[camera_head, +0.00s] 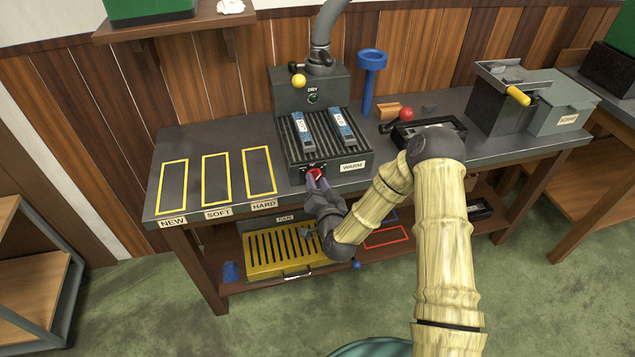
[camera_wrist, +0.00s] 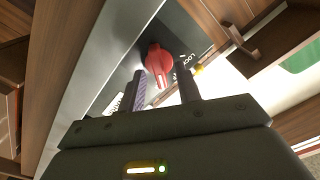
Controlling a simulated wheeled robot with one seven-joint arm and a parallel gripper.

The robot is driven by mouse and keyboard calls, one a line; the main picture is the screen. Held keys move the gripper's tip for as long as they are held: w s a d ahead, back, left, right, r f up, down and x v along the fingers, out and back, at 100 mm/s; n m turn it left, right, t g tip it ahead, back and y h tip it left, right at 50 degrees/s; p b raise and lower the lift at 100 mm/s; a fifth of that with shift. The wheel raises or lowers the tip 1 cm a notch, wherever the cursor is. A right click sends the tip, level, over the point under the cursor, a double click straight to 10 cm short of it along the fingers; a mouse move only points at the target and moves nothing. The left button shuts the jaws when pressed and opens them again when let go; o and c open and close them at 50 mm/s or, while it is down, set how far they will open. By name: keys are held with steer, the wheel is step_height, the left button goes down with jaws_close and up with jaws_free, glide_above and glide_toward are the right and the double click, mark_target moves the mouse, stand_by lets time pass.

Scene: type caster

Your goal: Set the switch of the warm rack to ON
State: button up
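The warm rack (camera_head: 290,152) is a dark ribbed unit on the bench with a "WARM" label on its front. Its switch (camera_head: 315,173) is a red knob on the front face, left of the label. In the wrist view the red switch (camera_wrist: 158,60) shows its narrow handle reaching between my fingertips, with small white lettering beside it. My gripper (camera_head: 317,184) is at the front of the rack, right at the switch. In the wrist view my gripper (camera_wrist: 162,72) is open, one finger on each side of the handle with gaps showing. The switch's exact setting is hard to read.
Two blue-and-white strips (camera_head: 342,127) lie on the rack. A dark box with a yellow ball knob (camera_head: 299,81) and a "DRY" label stands behind. A blue stand (camera_head: 370,75) and a red ball (camera_head: 406,114) are to the right. A yellow slatted tray (camera_head: 262,262) sits below.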

steer(key=shift+w, duration=0.15)
jaws_close()
steer(key=shift+f+m+b, duration=0.2)
steer(key=shift+m+b, duration=0.45)
steer(key=shift+m, duration=0.35)
steer(key=shift+r+m, duration=0.1)
steer(key=shift+m, duration=0.9)
jaws_free()
